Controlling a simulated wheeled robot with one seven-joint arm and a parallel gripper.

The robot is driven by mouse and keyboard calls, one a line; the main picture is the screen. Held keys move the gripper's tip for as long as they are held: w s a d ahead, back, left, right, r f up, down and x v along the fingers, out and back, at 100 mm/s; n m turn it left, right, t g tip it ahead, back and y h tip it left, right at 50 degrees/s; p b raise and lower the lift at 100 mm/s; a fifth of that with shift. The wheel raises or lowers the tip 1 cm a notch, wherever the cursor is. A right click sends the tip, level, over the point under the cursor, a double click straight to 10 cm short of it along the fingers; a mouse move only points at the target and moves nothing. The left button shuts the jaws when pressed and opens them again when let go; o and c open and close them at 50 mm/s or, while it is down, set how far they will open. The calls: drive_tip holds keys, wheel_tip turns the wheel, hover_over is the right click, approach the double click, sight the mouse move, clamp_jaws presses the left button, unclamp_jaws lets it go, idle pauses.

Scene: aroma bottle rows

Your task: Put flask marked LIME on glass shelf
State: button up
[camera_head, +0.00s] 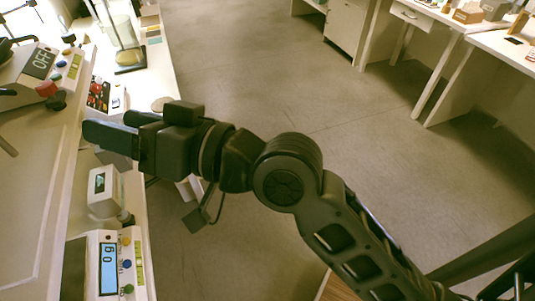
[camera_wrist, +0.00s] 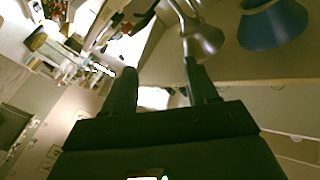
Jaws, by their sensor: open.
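My gripper (camera_head: 106,128) is at the left of the head view, held over the edge of a long white bench, with its fingers pointing left. In the wrist view its two dark fingers (camera_wrist: 160,85) stand apart, with nothing held between them. I cannot make out a flask with a readable LIME label in either view. I also cannot pick out the glass shelf for certain. A shiny metallic, flared object (camera_wrist: 205,38) shows just beyond the right finger in the wrist view. A dark blue flared object (camera_wrist: 272,24) is to its right.
On the bench are a device marked OFF (camera_head: 42,64), a clear cylinder on a dark base (camera_head: 122,32), a small white device (camera_head: 103,192) and an instrument with a blue display (camera_head: 108,266). Open floor (camera_head: 260,75) lies right of the bench; other desks (camera_head: 450,45) stand top right.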

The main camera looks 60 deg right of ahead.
drive_tip(key=s+d+f+m+g+h, duration=0.1)
drive_tip(key=s+d+f+h, duration=0.15)
drive_tip(key=s+f, duration=0.6)
drive_tip(key=s+d+f+n+g+h, duration=0.1)
drive_tip(key=s+f+n, duration=0.1)
drive_tip(key=s, duration=0.8)
drive_tip(key=s+d+f+n+g+h, duration=0.1)
drive_tip(key=s+f+n, duration=0.1)
drive_tip(key=s, duration=0.9)
drive_tip(key=shift+d+f, duration=0.4)
drive_tip(key=shift+f, duration=0.3)
drive_tip(key=shift+s, duration=0.1)
drive_tip(key=shift+c, duration=0.2)
